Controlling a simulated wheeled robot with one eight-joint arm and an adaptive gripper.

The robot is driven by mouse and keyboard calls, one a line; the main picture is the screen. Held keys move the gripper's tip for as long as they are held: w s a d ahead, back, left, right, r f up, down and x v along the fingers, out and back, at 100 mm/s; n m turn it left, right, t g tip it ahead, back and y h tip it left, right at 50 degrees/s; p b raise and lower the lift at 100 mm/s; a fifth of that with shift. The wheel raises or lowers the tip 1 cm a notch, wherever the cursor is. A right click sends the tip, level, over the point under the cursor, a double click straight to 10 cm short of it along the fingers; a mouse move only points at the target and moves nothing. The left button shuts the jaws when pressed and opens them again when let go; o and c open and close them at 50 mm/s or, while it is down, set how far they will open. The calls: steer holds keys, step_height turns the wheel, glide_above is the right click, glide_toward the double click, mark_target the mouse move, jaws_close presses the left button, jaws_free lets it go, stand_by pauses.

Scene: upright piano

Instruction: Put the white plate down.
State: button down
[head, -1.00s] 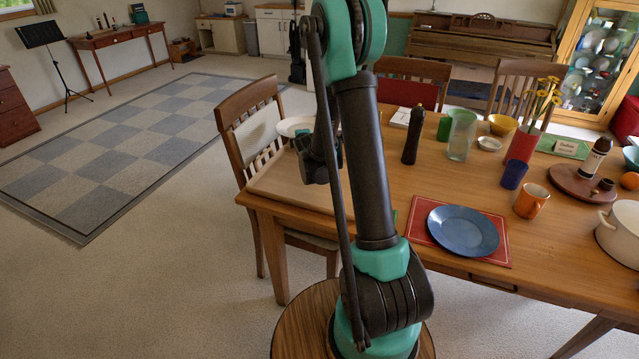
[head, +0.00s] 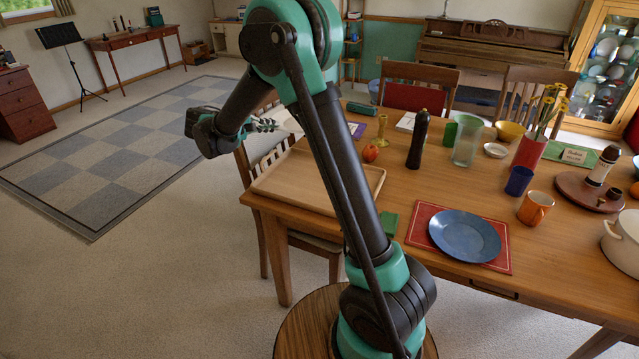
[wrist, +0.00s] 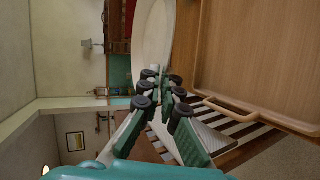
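The white plate (wrist: 153,35) fills the upper middle of the wrist view, seen nearly edge-on. My gripper (wrist: 163,83) is closed on its rim, with the fingertips on either side of the edge. In the head view my gripper (head: 264,125) is over the left end of the dining table. A pale part of the plate (head: 290,120) shows beyond the fingertips, the rest hidden by my arm. The plate appears held above the table, past the far left corner of the wooden tray (head: 290,190). The tray (wrist: 255,65) looks empty and also shows in the wrist view.
A blue plate (head: 465,236) lies on a red placemat (head: 420,222). A red apple (head: 370,153), a brass candlestick (head: 382,130) and a dark pepper mill (head: 418,140) stand right of the tray. A chair (head: 262,150) stands at the table's left end.

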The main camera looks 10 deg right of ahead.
mark_target(276, 181)
step_height(276, 181, down, 19)
steer(key=shift+s+a+f, duration=0.1)
steer(key=shift+s+f, duration=0.05)
steer(key=shift+f, duration=0.05)
steer(key=c, duration=2)
jaws_free()
steer(key=shift+a, duration=0.1)
steer(key=v, duration=1.1)
steer(key=shift+s+a+r, duration=0.15)
steer(key=shift+a+r, duration=0.05)
steer(key=shift+a, duration=0.15)
steer(key=d+r+g, duration=0.1)
steer(key=d, duration=0.3)
steer(key=s+d+y, duration=0.1)
steer(key=d, duration=0.2)
steer(key=s+d+r+m+g+y, duration=0.1)
steer(key=d, duration=0.3)
steer(key=shift+s+d+r+g, duration=0.25)
steer(key=shift+d+r+g, duration=0.05)
steer(key=shift+d, duration=0.05)
steer(key=s+d+m+g+y, duration=0.25)
steer(key=s+d+y, duration=0.35)
steer(key=s+d, duration=0.85)
steer(key=s+a+f+m+t+y, duration=0.1)
steer(key=s+f+m+y, duration=0.1)
steer(key=s, duration=1)
steer(key=shift+a+f+m+t+y, duration=0.2)
steer(key=shift+f+m+t+y, duration=0.15)
steer(key=shift+m+y, duration=0.35)
